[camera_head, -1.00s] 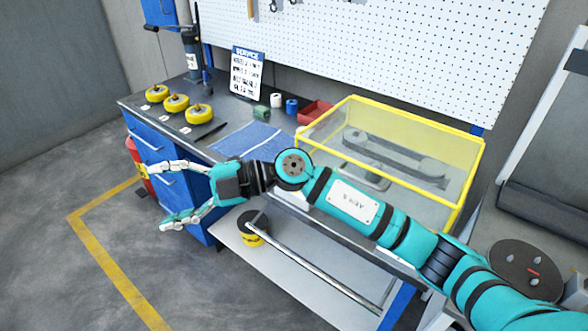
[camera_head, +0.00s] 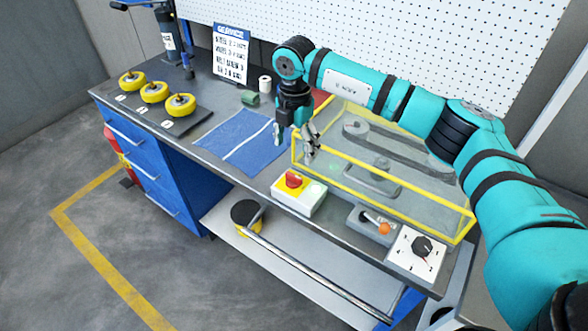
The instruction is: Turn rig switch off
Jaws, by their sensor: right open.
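A white panel with a black pointer dial (camera_head: 422,246) sits farther right on the same edge. No label tells which one is the rig switch. My right gripper (camera_head: 295,143) points down, open and empty, above and behind the red knob, apart from it. Its right finger overlaps the yellow frame in the picture. My left gripper is out of view.
A yellow-framed clear guard (camera_head: 383,198) covers a belt drive behind the controls. A lever with an orange knob (camera_head: 383,228) stands between box and dial. A blue mat (camera_head: 240,142) and several yellow rollers (camera_head: 154,92) lie left. A metal bar rests on the shelf below.

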